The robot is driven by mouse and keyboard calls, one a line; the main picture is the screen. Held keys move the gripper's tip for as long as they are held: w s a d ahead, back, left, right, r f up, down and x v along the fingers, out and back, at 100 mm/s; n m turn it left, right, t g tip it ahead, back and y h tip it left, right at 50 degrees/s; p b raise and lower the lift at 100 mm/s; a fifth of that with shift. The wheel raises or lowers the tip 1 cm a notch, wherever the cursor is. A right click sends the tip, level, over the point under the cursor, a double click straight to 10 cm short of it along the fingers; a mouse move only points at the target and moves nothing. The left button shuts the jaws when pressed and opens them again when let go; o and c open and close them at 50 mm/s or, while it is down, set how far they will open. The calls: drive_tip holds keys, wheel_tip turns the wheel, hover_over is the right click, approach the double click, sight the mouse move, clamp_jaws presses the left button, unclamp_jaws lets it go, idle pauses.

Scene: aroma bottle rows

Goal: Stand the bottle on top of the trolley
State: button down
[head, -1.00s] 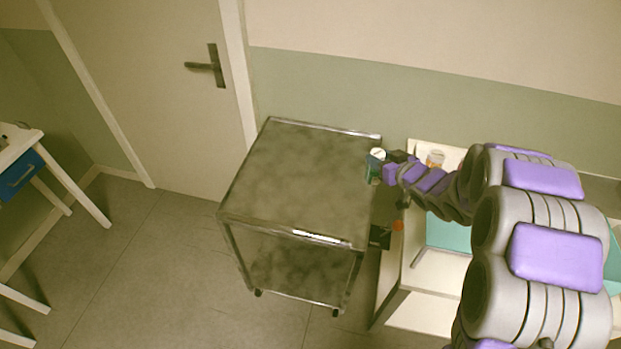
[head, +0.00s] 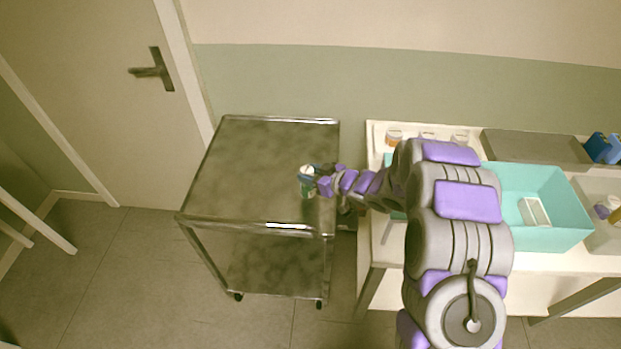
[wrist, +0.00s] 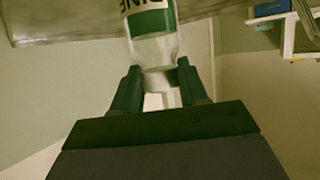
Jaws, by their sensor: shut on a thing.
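The bottle (wrist: 153,32) is clear with a green label and shows between my gripper's fingers in the wrist view. In the head view the bottle (head: 306,188) has a white top and appears upright over the right front part of the trolley's top. My gripper (head: 318,184) is shut on it; its two dark fingers (wrist: 158,88) sit on either side of the bottle in the wrist view. The trolley (head: 250,165) is metal, with a mottled flat top and a lower shelf. I cannot tell whether the bottle touches the top.
The trolley's top is otherwise bare. To the right stands a white table (head: 378,135) with small jars (head: 394,137), a grey tray (head: 535,147) and a teal bin (head: 560,205) holding a white item. A door (head: 100,90) is behind on the left.

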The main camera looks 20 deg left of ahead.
drive_tip(key=shift+a+f, duration=0.9)
drive_tip(key=shift+f, duration=0.05)
drive_tip(key=shift+s+a, duration=0.1)
drive_tip(key=shift+a, duration=0.25)
drive_tip(key=c, duration=1)
unclamp_jaws()
drive_tip(key=shift+a+f, duration=0.1)
drive_tip(key=shift+o, duration=0.8)
drive_tip(key=shift+f, duration=0.1)
drive_tip(key=o, duration=0.3)
drive_tip(key=shift+d+r, duration=0.2)
drive_tip(key=shift+d, duration=0.45)
drive_tip(key=shift+d+r, duration=0.1)
drive_tip(key=shift+d, duration=0.15)
drive_tip(key=shift+a, duration=0.1)
